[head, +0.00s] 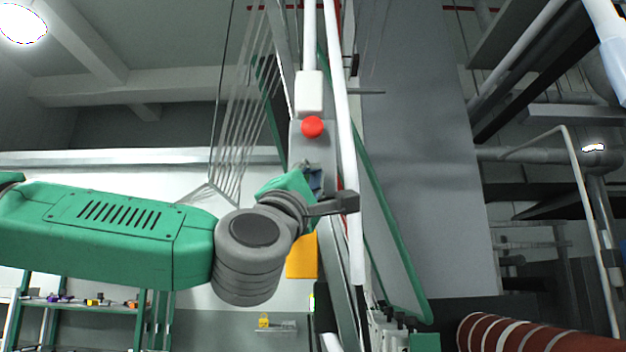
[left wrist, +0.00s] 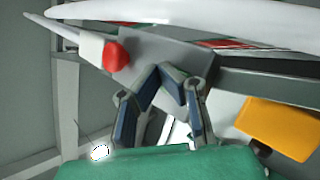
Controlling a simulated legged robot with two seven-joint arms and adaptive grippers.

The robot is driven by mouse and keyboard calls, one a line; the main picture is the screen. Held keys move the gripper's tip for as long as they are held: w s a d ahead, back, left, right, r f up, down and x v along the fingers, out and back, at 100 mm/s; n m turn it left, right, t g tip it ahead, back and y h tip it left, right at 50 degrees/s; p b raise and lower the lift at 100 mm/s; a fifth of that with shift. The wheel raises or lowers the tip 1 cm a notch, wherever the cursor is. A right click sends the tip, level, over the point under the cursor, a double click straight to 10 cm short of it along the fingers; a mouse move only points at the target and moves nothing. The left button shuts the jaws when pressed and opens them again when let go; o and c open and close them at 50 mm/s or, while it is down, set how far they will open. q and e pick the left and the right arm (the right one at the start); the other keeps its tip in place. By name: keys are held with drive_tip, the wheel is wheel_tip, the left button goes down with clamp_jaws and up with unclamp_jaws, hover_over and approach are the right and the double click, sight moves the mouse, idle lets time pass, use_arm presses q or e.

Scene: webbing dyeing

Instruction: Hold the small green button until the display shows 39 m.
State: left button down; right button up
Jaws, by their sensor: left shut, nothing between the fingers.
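My left gripper (head: 313,180) is at the grey control panel (head: 297,146), below a red round button (head: 312,127). In the left wrist view its two blue-padded fingers (left wrist: 164,70) come together at the tips, with nothing between them. The tips are at the lower part of the grey panel (left wrist: 150,52), to the right of the red button (left wrist: 117,54); whether they touch it I cannot tell. The small green button does not show in either view and may be hidden by the fingers. No readable display shows. My right gripper is not in view.
A yellow-orange plate (head: 302,256) is just below my left gripper, and it also shows in the left wrist view (left wrist: 280,128). A long white tube (head: 342,110) runs close on the right. A red-brown striped roll (head: 530,336) lies at lower right.

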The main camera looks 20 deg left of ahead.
use_arm(q)
drive_tip(key=shift+s+b, duration=0.55)
drive_tip(key=shift+s, duration=0.35)
drive_tip(key=s, duration=0.1)
drive_tip(key=s+d+b, duration=0.1)
drive_tip(key=s, duration=0.1)
drive_tip(key=s+b, duration=0.1)
drive_tip(key=shift+s+d, duration=0.3)
drive_tip(key=shift+s, duration=0.1)
